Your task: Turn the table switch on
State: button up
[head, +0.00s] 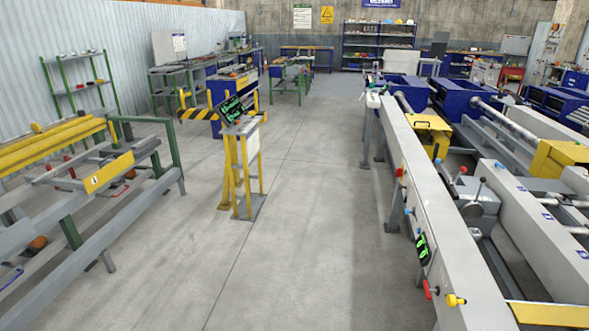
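No part clearly marked as the table switch can be made out, and I cannot tell any switch's on or off state. A black panel with green markings (231,109) sits tilted on top of a yellow and grey stand (248,165) in the middle. Another black and green panel (424,249) is on the side of the long grey machine beam (435,195) at the right. Near it are a red handle (430,290), a yellow knob (455,300) and a blue knob (408,211). My gripper is not in view.
A long grey table with yellow bars (50,143) stands at the left. The concrete floor (310,210) between the stand and the right machine is clear. Benches and shelves (378,42) line the back.

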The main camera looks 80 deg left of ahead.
aim_at(399, 172)
jog(key=u, duration=2.2)
jog(key=i+j, duration=0.1)
jog(key=i, duration=1.6)
jog(key=i+j, duration=0.1)
jog(key=i, duration=1.6)
jog(key=i+j, duration=0.1)
jog(key=i, duration=1.6)
